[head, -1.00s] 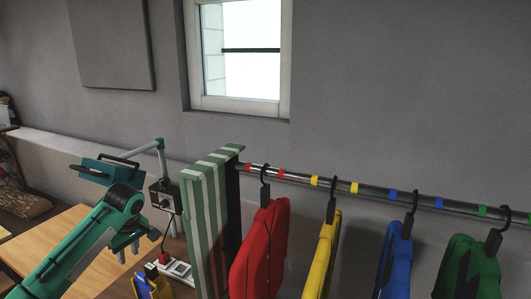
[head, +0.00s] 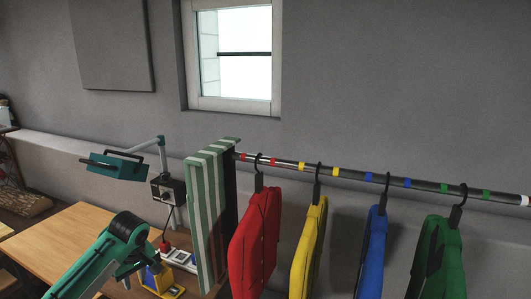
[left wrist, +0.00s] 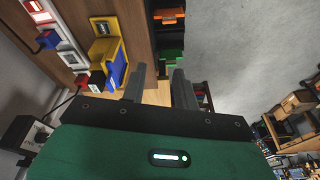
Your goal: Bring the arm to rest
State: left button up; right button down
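My left arm comes in from the lower left in the head view, its teal links and black joint low over the wooden table (head: 70,240). Its hand lies near the bottom edge, and the fingers are hard to make out there. In the left wrist view my left gripper (left wrist: 158,78) shows two dark fingers apart with nothing between them. The gripper is open and empty. A yellow and blue holder (left wrist: 108,62) is left of the fingers there; it also shows in the head view (head: 163,280) just right of the hand. My right gripper is in neither view.
A metal rail (head: 400,180) carries red (head: 254,240), yellow (head: 309,245), blue (head: 372,250) and green (head: 438,260) hanging pieces. A green-white striped panel (head: 210,220) stands at its left end. A teal lamp (head: 118,167) and a white socket strip (head: 180,259) are near the arm.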

pick_arm(q)
jog(key=s+d+f+m+t+h, duration=0.1)
jog(key=s+d+f+m, duration=0.3)
jog(key=s+d+f, duration=0.4)
jog(key=s+d+f+m+h, duration=0.2)
jog(key=s+d+f+m, duration=0.3)
jog(key=s, duration=0.6)
jog(key=s+m+t, duration=0.1)
jog(key=s+m, duration=0.2)
jog(key=s, duration=1.7)
notch_tip(320, 180, down, 32)
jog(key=f+g, duration=0.1)
jog(key=s+a+f+g, duration=0.1)
jog(key=s+a+f, duration=0.2)
jog(key=s+f, duration=1.5)
jog(key=shift+s+m+g, duration=0.3)
jog(key=shift+s+m, duration=0.1)
jog(key=shift+s, duration=0.25)
